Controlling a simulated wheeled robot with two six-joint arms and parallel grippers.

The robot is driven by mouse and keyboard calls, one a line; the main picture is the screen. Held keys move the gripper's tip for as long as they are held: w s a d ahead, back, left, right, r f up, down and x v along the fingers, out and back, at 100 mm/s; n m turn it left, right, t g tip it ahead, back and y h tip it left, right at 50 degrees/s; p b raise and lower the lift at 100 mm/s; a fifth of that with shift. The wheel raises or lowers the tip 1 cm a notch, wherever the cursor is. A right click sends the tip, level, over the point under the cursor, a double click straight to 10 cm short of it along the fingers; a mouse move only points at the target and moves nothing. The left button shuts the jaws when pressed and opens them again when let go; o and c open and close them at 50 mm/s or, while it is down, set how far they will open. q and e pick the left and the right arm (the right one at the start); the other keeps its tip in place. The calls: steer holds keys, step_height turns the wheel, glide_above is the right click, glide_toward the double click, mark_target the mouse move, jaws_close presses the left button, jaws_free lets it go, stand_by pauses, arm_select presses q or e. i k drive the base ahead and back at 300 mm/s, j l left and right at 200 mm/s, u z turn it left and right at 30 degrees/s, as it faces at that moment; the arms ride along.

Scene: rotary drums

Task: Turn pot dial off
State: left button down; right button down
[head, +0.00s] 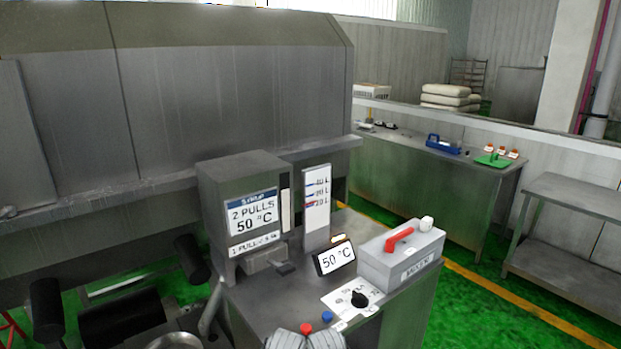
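A black dial (359,299) sits on a white marked plate (338,303) on top of the metal cabinet (290,295), at the lower middle right of the head view. The markings around it are too small to read, so its setting cannot be told. A small display (335,258) behind the dial reads 50 °C. Neither of my grippers can be made out in this view.
A grey box with a red lever (400,241) stands right behind the dial. A red knob (306,328) and a blue knob (327,317) are to its left, by grey ribbed shapes (290,341) at the bottom edge. A dispenser (246,215) stands at the left.

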mark_target(358, 300)
steer(key=i+l+z, duration=0.25)
steer(key=i+l, duration=0.15)
steer(key=i+l+z, duration=0.3)
steer(key=i, duration=0.1)
